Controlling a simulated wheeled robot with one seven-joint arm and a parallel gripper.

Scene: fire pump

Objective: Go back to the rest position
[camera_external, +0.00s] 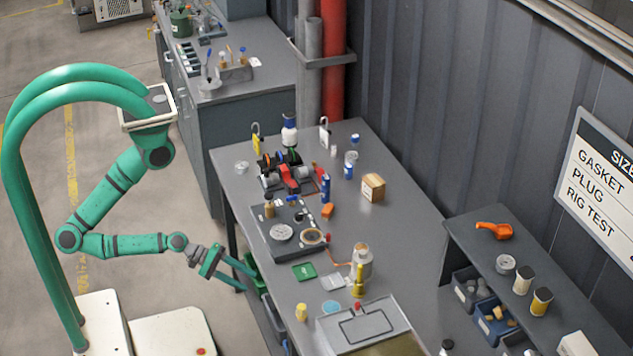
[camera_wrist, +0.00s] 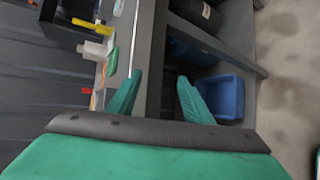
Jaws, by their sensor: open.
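My green arm reaches out from the left side of the external view. My gripper (camera_external: 242,276) is at the near left edge of the grey workbench (camera_external: 232,172), low beside the edge rather than over the top. The two green fingers are spread apart with nothing between them. In the wrist view my gripper (camera_wrist: 158,88) is also open and empty, with the bench edge and the space under the bench behind it.
A pump assembly (camera_external: 290,175), a plate with gauges (camera_external: 282,233), a small box (camera_external: 373,187) and a brass fitting (camera_external: 361,262) stand on the bench. A blue bin (camera_wrist: 222,97) sits under it. A shelf (camera_external: 470,225) stands right. Open floor lies left.

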